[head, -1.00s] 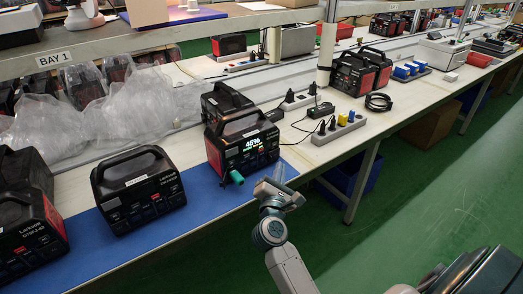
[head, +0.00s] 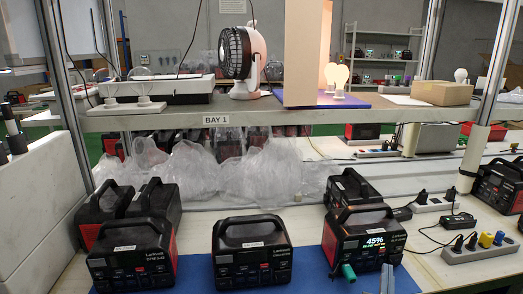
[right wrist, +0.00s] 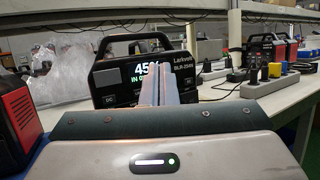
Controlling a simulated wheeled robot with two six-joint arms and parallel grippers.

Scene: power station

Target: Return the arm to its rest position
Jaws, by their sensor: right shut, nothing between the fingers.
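A black and red power station (head: 352,232) stands on the blue mat with its display lit at 45%. A green plug (head: 348,271) sticks out of its front. My right gripper (head: 388,270) shows only at the bottom edge of the head view, in front of the station's right part. In the right wrist view the gripper's pale fingers (right wrist: 160,84) are together and empty. They stand in front of the power station (right wrist: 112,71) and cover part of its display and front, apparently apart from it. My left gripper is in neither view.
Two more stations (head: 250,252) (head: 133,250) stand to the left on the mat. A power strip (head: 480,251) with plugs and a charger (head: 458,220) lie to the right. The BAY 1 shelf (head: 270,115) runs above, with clear plastic bags (head: 180,170) beneath it.

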